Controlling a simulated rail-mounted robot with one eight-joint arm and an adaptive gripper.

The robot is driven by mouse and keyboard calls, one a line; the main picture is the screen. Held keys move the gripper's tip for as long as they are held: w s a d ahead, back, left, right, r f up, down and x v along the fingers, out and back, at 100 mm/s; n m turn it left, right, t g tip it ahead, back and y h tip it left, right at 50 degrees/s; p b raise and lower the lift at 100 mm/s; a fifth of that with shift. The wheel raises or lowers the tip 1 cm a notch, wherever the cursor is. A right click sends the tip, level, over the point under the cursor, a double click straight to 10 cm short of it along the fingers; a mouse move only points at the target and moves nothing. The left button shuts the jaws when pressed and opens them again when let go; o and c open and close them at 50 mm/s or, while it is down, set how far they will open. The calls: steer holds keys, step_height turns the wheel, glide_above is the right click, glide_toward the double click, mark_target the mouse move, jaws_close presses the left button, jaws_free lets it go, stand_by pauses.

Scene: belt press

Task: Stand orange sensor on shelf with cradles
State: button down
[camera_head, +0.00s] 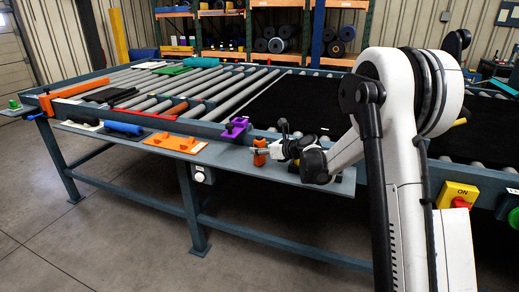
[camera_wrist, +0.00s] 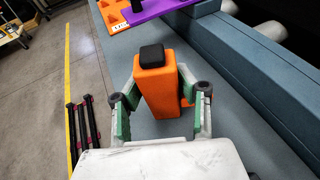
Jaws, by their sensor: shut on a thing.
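The orange sensor (camera_wrist: 155,92) is an upright orange block with a black cap. My gripper (camera_wrist: 160,88) is shut on it, with one green-padded finger on each side. In the head view the orange sensor (camera_head: 259,153) shows at the tip of my gripper (camera_head: 264,151), over the right part of the blue-grey front shelf (camera_head: 215,163). Its lower end is partly hidden, and I cannot tell whether it touches the shelf. A purple cradle-like piece (camera_head: 235,128) is to its left; the purple piece also shows at the top of the wrist view (camera_wrist: 158,8).
An orange plate with cut-outs (camera_head: 175,143), a blue roll (camera_head: 123,128) and a white piece (camera_head: 82,123) lie farther left along the shelf. The roller bed with a black belt (camera_head: 290,103) is behind. A yellow ON switch box (camera_head: 456,194) is at the right.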

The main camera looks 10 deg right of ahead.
steer(key=shift+f, duration=0.2)
steer(key=c, duration=1.2)
jaws_free()
steer(key=shift+c, duration=0.2)
steer(key=shift+r, duration=0.15)
